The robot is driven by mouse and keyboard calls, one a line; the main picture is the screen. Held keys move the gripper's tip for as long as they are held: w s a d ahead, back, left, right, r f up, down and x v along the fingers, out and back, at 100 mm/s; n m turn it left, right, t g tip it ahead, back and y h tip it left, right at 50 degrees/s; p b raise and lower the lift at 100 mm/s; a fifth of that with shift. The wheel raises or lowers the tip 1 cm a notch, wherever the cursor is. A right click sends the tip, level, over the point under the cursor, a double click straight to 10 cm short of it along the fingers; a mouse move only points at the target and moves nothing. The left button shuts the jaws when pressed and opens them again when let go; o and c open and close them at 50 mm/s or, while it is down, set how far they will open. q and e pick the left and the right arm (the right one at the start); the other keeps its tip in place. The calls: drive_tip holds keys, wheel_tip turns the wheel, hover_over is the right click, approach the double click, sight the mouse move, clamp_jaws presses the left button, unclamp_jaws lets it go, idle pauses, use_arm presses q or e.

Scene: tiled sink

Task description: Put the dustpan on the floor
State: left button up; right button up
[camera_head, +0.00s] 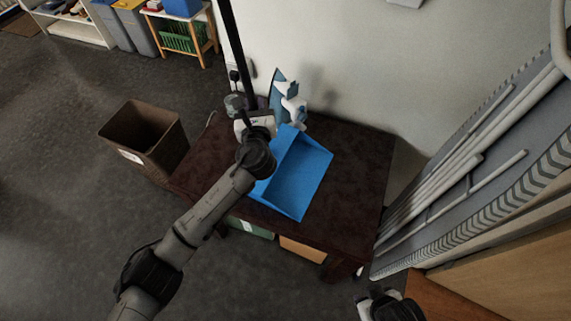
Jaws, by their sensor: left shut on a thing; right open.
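A blue dustpan (302,174) shows above the dark brown table, its open pan facing up. I cannot tell whether it touches the tabletop. My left gripper (250,124) is at the dustpan's upper left and is shut on it; its fingertips are mostly hidden by my wrist. A dark pole (236,50) rises from near this gripper to the top edge; I cannot tell whether it is the dustpan's handle. My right gripper (388,303) is low at the bottom edge, open, empty and partly cut off, away from the dustpan. The grey floor (60,210) shows at left.
A brown bin (150,140) stands left of the table. A folded grey ironing-board-like item (480,160) leans at right. Free floor lies at lower left.

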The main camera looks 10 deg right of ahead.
use_arm(q)
clamp_jaws()
drive_tip(key=shift+r, duration=0.2)
idle(0.3)
